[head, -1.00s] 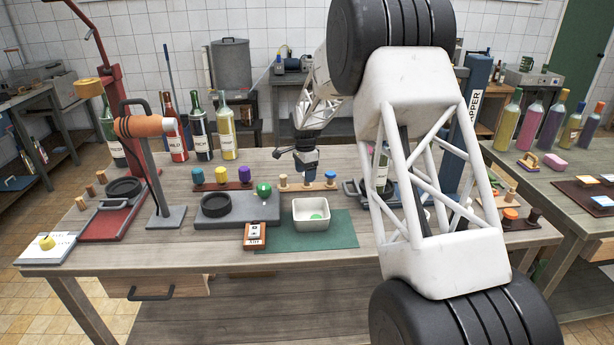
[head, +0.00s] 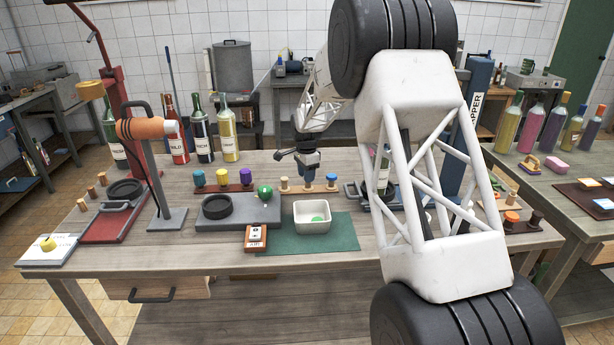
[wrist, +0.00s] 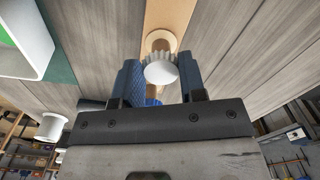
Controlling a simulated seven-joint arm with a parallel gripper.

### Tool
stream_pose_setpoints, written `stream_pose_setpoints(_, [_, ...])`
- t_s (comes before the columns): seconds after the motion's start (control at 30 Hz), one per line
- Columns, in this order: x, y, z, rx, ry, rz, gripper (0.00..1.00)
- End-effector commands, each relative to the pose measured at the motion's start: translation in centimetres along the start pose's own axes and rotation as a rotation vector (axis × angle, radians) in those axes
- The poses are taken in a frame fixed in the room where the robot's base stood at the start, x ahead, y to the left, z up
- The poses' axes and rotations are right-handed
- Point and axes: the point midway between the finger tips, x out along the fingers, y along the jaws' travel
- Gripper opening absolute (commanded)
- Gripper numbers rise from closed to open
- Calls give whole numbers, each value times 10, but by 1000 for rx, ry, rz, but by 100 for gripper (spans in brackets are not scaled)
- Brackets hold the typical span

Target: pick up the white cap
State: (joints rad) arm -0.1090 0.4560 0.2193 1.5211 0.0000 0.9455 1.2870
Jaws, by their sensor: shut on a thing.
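The white cap (wrist: 161,68) has a ridged edge and shows in the wrist view between the two blue fingers of my gripper (wrist: 162,82). The fingers are shut on it. A round wooden peg (wrist: 160,41) shows just beyond the cap; I cannot tell whether they touch. In the head view my gripper (head: 308,168) points down over the wooden peg rail at the back middle of the bench. The cap cannot be made out there.
A white bowl (head: 312,230) with a green piece inside stands on a green mat (head: 344,240) in front. A blue-capped peg (head: 331,180) is close right of my gripper. A grey plate with a black ring (head: 216,206) lies to the left.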

Motion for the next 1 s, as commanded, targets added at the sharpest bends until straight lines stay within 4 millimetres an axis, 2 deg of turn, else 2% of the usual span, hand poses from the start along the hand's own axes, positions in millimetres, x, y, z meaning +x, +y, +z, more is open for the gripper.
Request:
stream_pose_setpoints(0.27, [-16, 0, 0, 0, 1, -2, 16])
stream_pose_setpoints(0.43, [-38, 0, 0, 0, 1, -2, 16])
stream_pose_setpoints(0.67, [-38, 27, 8, 0, 0, -1, 16])
stream_pose_setpoints(1.0, [-42, 76, 22, 0, 0, -1, 16])
